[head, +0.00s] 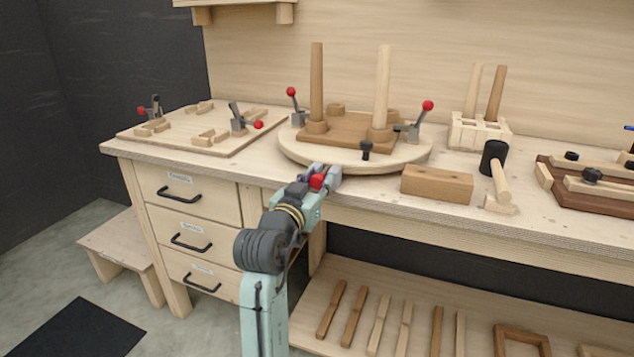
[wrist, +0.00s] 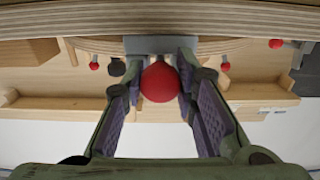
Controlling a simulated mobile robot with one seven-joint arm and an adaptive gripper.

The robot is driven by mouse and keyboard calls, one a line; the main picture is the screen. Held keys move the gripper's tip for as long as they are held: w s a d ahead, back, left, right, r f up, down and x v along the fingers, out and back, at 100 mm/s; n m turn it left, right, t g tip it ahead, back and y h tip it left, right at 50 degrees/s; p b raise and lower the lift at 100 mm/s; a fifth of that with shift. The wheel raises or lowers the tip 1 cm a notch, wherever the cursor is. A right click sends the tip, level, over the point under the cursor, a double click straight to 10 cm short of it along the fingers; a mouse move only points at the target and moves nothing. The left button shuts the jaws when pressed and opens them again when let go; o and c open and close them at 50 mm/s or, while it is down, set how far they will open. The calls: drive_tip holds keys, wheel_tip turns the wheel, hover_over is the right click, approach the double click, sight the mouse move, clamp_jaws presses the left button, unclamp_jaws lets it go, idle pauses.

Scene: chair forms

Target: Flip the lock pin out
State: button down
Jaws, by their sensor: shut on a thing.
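The lock pin shows as a red ball knob (head: 316,181) at the front edge of the round wooden turntable (head: 300,158). In the wrist view the red knob (wrist: 160,82) sits between my fingers, in front of a grey bracket (wrist: 146,44). My gripper (head: 320,175) is shut on the red knob, with a finger on each side of it (wrist: 160,75). The pin's shaft is hidden behind the knob, so how far it is engaged cannot be seen.
The turntable carries a wooden jig (head: 350,130) with two upright legs, red-tipped toggle clamps (head: 427,106) and a black knob (head: 366,147). A wooden block (head: 437,185) and a mallet (head: 495,160) lie to the right. A clamp board (head: 190,145) lies left. Drawers (head: 195,200) are below.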

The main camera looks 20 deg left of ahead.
drive_tip(key=shift+s, duration=0.1)
drive_tip(key=s, duration=0.2)
drive_tip(key=shift+s, duration=0.3)
drive_tip(key=c, duration=1.2)
unclamp_jaws()
drive_tip(key=shift+c, duration=0.2)
drive_tip(key=s, duration=1.2)
drive_tip(key=shift+a, duration=0.25)
